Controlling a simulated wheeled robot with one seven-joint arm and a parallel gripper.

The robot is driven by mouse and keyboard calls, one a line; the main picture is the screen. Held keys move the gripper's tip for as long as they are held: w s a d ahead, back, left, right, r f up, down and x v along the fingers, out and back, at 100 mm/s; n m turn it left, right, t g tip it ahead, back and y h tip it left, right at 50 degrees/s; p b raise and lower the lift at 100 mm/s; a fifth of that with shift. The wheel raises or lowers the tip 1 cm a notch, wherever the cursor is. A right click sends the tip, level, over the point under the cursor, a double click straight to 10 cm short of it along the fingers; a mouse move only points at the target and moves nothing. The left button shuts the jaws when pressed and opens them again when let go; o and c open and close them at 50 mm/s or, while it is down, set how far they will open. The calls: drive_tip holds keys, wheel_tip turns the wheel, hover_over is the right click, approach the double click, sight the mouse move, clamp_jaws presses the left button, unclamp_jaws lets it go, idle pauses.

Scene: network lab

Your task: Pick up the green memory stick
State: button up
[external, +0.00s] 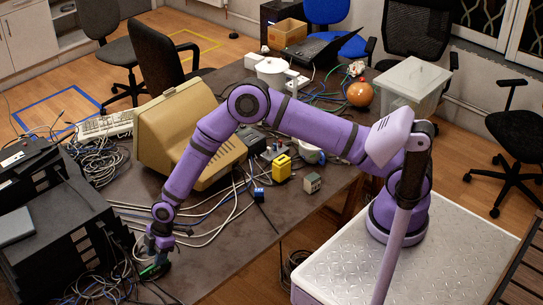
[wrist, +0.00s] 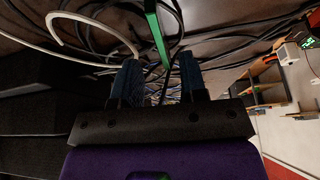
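The green memory stick (external: 149,270) is at the front edge of the dark table in the external view, right beside my gripper (external: 157,262). In the wrist view the green stick (wrist: 156,32) is long and thin and runs from the top edge down toward the gap between my fingers. My gripper (wrist: 159,66) is open, with a dark blue fingertip on each side of that gap. I cannot tell whether the stick's near end is between the fingertips or just beyond them. Neither finger visibly touches it.
Dark and white cables (wrist: 95,30) lie tangled around the stick. Black equipment boxes (external: 55,225) stand to the left. A beige monitor (external: 180,125), a yellow block (external: 280,167) and a small blue part (external: 258,194) are farther back. Bare table (external: 250,235) lies to the right.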

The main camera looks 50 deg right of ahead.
sight(153, 267)
drive_tip(key=shift+a+x, duration=0.15)
drive_tip(key=shift+x, duration=1.15)
drive_tip(key=shift+a+x, duration=0.15)
drive_tip(key=shift+x, duration=1.15)
drive_tip(key=shift+s, duration=0.1)
clamp_jaws()
